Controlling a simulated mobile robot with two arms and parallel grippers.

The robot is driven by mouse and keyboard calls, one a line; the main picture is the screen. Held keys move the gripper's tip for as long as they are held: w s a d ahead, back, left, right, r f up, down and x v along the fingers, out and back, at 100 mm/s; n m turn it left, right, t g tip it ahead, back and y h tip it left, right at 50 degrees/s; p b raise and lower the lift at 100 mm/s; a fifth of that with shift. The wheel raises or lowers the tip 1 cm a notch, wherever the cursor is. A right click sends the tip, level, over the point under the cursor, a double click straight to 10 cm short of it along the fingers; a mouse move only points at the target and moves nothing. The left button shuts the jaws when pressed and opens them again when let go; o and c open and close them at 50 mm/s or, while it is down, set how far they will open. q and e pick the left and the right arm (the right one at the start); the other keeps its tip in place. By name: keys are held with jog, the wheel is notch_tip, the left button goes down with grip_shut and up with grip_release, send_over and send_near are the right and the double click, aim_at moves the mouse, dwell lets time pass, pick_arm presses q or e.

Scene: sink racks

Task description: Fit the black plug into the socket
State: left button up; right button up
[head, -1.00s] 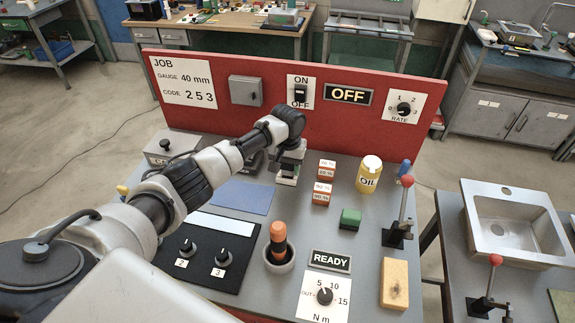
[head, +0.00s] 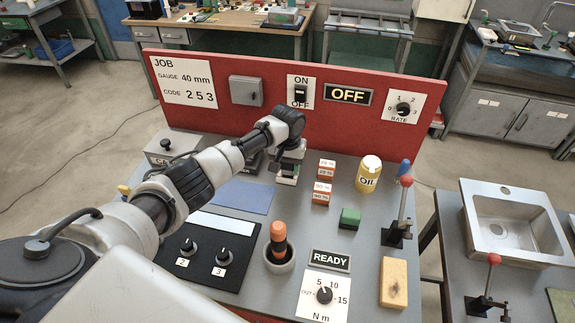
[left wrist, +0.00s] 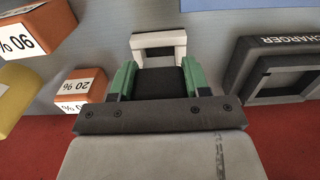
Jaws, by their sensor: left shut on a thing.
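My left gripper (head: 287,172) is low over the grey bench, in front of the red panel. In the left wrist view its two green fingertips (left wrist: 154,82) are shut on the black plug (left wrist: 160,84). A small white square frame (left wrist: 140,42), seemingly the socket, shows just beyond the plug in that view. The plug is in line with the frame. I cannot tell whether they touch or whether the plug is inside it. In the head view the gripper and arm hide most of this spot. My right gripper is not in view.
A dark box marked CHARGER (left wrist: 241,68) stands close beside the gripper. Orange-and-white blocks (head: 322,193) stand on the other side. A blue mat (head: 242,197) lies flat nearby.

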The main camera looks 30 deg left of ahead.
pick_arm(q)
jog(key=shift+p, duration=0.35)
jog(key=shift+f+b, duration=0.7)
jog(key=shift+f, duration=0.25)
jog(key=o, duration=0.9)
jog(key=shift+o, duration=0.4)
jog(key=shift+r, duration=0.1)
notch_tip(320, 180, up, 11)
jog(key=shift+f+b, duration=0.15)
jog(key=shift+b, duration=0.9)
jog(key=shift+f, duration=0.1)
